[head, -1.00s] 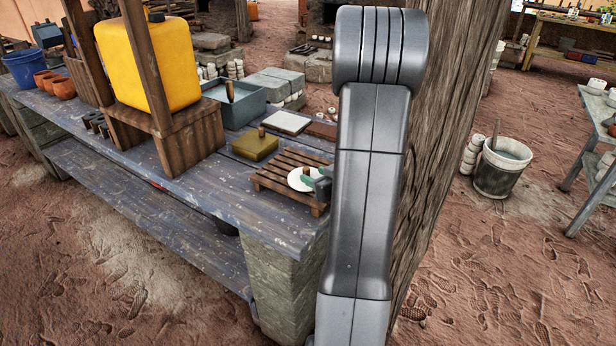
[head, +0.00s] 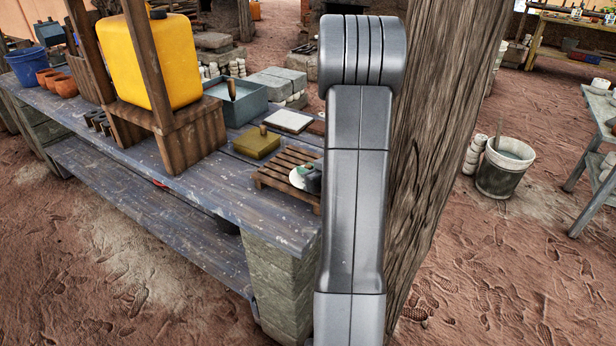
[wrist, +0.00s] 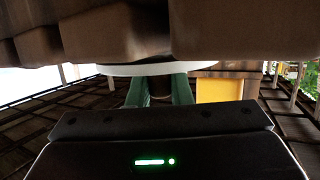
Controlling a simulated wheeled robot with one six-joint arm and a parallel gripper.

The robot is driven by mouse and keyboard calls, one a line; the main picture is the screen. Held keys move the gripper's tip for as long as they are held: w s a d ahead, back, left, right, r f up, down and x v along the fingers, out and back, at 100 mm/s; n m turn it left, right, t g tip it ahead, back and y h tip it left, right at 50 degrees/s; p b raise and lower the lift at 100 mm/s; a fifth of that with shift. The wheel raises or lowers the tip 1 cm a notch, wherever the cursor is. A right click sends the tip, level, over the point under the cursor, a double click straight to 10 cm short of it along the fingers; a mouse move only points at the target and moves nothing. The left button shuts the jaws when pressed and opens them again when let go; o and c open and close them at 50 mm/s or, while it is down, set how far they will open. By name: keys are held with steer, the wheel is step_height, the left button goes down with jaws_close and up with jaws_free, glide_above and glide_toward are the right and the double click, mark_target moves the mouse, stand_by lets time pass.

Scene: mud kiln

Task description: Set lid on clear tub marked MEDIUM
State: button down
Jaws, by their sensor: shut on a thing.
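The white round lid (head: 297,177) shows over the slatted wooden rack (head: 272,178) on the bench. My gripper (head: 304,174) is at the lid, partly hidden behind my arm. In the wrist view, the green fingers of my gripper (wrist: 158,92) are closed on a dark knob under the white lid (wrist: 125,69), which appears edge-on beside the brown slats (wrist: 230,30). The view looks upside down. I cannot tell whether the lid touches the rack or is just above it. I cannot make out a clear tub marked MEDIUM in either view.
A yellow canister (head: 165,60) stands on a wooden stand (head: 185,135). An olive block with a handle (head: 257,143), a white slab (head: 288,121) and a blue-grey basin (head: 245,103) are behind the rack. A thick wooden post (head: 435,150) stands right of my arm.

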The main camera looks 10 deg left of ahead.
mark_target(308, 166)
steer(key=shift+r, duration=0.75)
step_height(308, 166, up, 2)
steer(key=shift+r, duration=0.15)
steer(key=s+d, duration=0.4)
steer(key=s, duration=0.4)
steer(key=s+d, duration=0.4)
steer(key=s, duration=0.4)
step_height(308, 166, up, 8)
steer(key=p, duration=0.7)
steer(key=shift+s+a+p, duration=0.15)
steer(key=shift+a+p, duration=0.05)
steer(key=shift+p, duration=0.2)
